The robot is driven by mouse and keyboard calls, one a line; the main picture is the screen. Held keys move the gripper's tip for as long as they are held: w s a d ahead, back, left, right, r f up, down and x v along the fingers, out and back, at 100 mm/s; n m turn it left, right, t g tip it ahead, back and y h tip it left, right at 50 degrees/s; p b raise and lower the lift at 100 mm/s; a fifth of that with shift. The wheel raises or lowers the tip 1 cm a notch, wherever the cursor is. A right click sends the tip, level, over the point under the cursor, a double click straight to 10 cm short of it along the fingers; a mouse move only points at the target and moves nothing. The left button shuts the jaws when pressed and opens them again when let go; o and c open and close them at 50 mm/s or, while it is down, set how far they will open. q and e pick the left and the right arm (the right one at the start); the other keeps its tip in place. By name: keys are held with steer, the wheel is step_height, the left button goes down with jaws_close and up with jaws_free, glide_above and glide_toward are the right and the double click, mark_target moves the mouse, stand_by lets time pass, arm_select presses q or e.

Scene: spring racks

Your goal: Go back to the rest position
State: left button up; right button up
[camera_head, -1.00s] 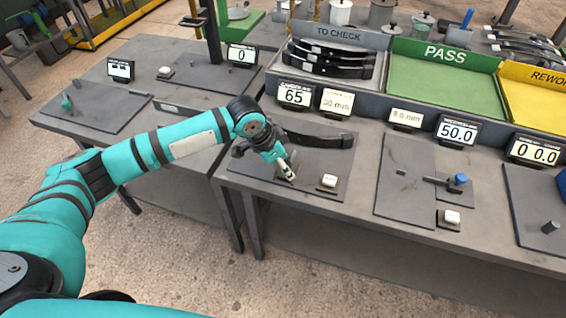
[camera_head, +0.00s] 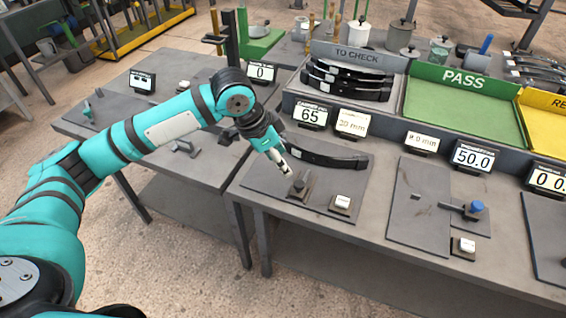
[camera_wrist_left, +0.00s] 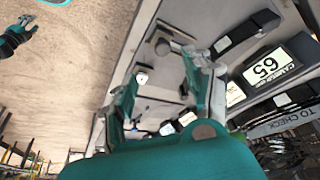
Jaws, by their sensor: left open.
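My left gripper (camera_head: 281,164) hangs over the front left of the station marked 65, its fingers pointing down and right. In the left wrist view its two fingers (camera_wrist_left: 162,68) are apart with nothing between them. A dark curved leaf spring (camera_head: 322,156) lies along the back of that station's plate (camera_head: 258,184), apart from the fingers. It also shows in the left wrist view (camera_wrist_left: 245,32). A small clamp-like fixture (camera_head: 300,187) stands just right of the fingertips. A teal part with a dark end (camera_wrist_left: 14,36) at the wrist view's upper left may be my right gripper; its jaws are unclear.
Several springs lie in the TO CHECK tray (camera_head: 350,52). The green PASS tray (camera_head: 462,105) is empty. Number displays (camera_head: 311,117) and a white button (camera_head: 343,202) are near the arm. Another bench (camera_head: 142,122) is below my forearm. Open floor (camera_head: 185,262) lies in front.

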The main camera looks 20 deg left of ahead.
stand_by(0.4)
arm_select(q)
steer(key=s+d+f+n+t+h, duration=0.1)
steer(key=s+d+f, duration=0.8)
steer(key=s+f, duration=0.25)
steer(key=s+a+f+n+y, duration=0.2)
steer(key=s+a+n, duration=0.1)
steer(key=s+a, duration=0.3)
steer(key=s+a+f+n+y, duration=0.25)
steer(key=s+a, duration=0.25)
steer(key=s, duration=0.3)
step_height(320, 180, down, 28)
steer(key=s+g, duration=0.2)
steer(key=s+a+f+g, duration=0.1)
steer(key=s+a+f, duration=0.1)
steer(key=s+f, duration=1.2)
steer(key=shift+s+a+f, duration=0.3)
steer(key=shift+s+a, duration=0.1)
steer(key=shift+s, duration=0.65)
